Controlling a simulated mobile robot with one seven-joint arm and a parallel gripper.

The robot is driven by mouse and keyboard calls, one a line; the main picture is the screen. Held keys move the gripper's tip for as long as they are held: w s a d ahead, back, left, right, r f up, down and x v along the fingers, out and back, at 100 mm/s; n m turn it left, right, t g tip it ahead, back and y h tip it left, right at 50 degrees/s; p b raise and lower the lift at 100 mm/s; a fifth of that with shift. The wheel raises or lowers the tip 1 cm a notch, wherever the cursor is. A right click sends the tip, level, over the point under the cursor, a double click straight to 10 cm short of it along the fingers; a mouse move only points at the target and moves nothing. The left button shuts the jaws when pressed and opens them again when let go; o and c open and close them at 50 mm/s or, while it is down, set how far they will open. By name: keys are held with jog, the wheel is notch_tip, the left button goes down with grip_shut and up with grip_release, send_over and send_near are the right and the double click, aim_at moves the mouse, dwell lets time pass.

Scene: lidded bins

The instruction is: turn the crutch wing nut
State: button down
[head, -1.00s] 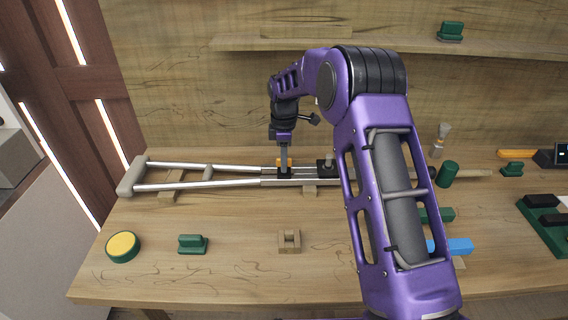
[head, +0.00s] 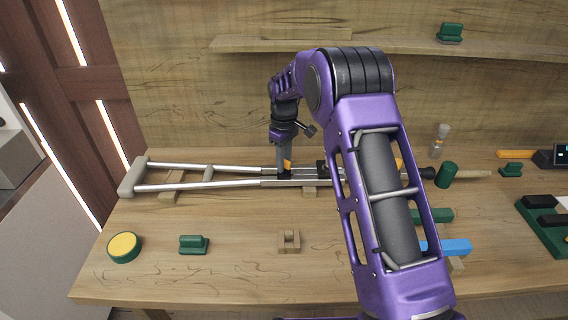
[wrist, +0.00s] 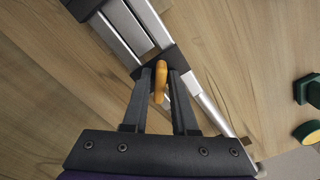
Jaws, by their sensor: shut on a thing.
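The crutch lies across the wooden workbench, with its grey padded end (head: 132,177) at the left and silver tubes (head: 215,184) running right behind my arm. The orange wing nut (wrist: 160,82) sits at a black clamp block (wrist: 158,62) on the crutch. In the wrist view my gripper (wrist: 163,80) has its two black fingers on either side of the wing nut, shut on it. In the head view my gripper (head: 284,172) points down onto the crutch, and only a bit of orange shows beside it. The crutch's middle is partly hidden by my arm.
Wooden supports (head: 172,187) hold the crutch off the bench. A yellow-topped green disc (head: 124,246), a green block (head: 193,244) and a small wooden holder (head: 289,241) stand along the front. A green cylinder (head: 447,175) stands right of my arm.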

dwell(0.3)
jog(key=m, duration=0.3)
jog(key=shift+m, duration=0.6)
jog(key=m+p, duration=0.1)
jog(key=m, duration=0.2)
jog(key=shift+m, duration=0.4)
jog(key=c, duration=1)
grip_release()
jog(key=shift+o, duration=0.2)
